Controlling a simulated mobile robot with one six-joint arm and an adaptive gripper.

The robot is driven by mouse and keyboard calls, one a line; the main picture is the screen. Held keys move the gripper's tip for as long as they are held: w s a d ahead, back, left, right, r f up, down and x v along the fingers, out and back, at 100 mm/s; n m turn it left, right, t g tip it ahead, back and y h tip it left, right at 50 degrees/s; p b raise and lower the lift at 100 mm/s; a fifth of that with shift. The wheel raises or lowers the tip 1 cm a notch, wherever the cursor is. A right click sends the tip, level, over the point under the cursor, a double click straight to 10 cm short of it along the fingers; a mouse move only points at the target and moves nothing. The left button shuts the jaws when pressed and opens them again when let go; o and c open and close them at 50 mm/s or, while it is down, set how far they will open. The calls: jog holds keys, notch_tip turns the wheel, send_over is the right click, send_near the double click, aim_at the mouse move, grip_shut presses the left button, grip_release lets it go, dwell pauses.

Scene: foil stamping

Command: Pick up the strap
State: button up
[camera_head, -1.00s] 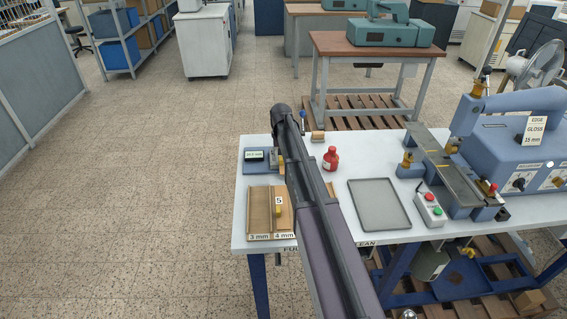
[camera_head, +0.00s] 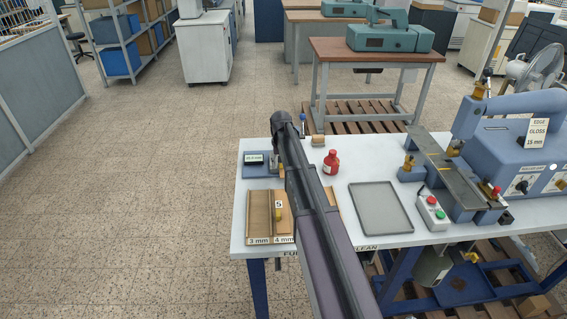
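I cannot make out a strap for certain. A wooden tray (camera_head: 258,220) marked 3 mm and 4 mm lies at the near left of the white table (camera_head: 333,236), with a small yellow piece (camera_head: 278,214) and a card marked 5 in it. My dark arm crosses the table and covers the tray's right part. My gripper is not clearly visible; the arm hides that area. A flat grey tray (camera_head: 380,208) in the middle of the table looks empty.
A small gauge with a display (camera_head: 254,159) stands behind the wooden tray. A red bottle (camera_head: 331,163) stands right of my arm. A button box (camera_head: 432,213) and a blue stamping machine (camera_head: 515,150) fill the right side. Open floor (camera_head: 150,200) lies left.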

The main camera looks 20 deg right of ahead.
grip_shut()
jog(key=shift+r, duration=0.25)
